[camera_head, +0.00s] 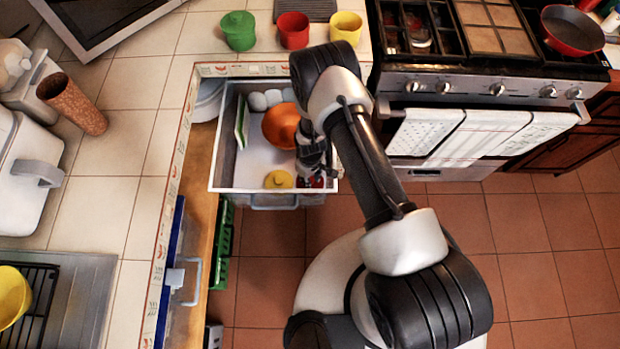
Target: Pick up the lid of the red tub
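The red tub (293,31) stands open on the counter, between a green tub and a yellow tub. In the open drawer (216,150) below, a small red thing, apparently the red lid (318,182), lies in the front right corner, largely hidden by my gripper. My gripper (316,176) reaches down into the drawer at its right side, over or at this red thing. The fingertips are too small and covered to tell whether they are open or touch it. A yellow lid (279,179) lies just left of my gripper.
An orange bowl (280,125), white egg-like things (265,99) and a green-and-white item (241,125) are also in the drawer. The green tub (238,30) and yellow tub (346,27) flank the red one. The stove (460,80) is right of my arm.

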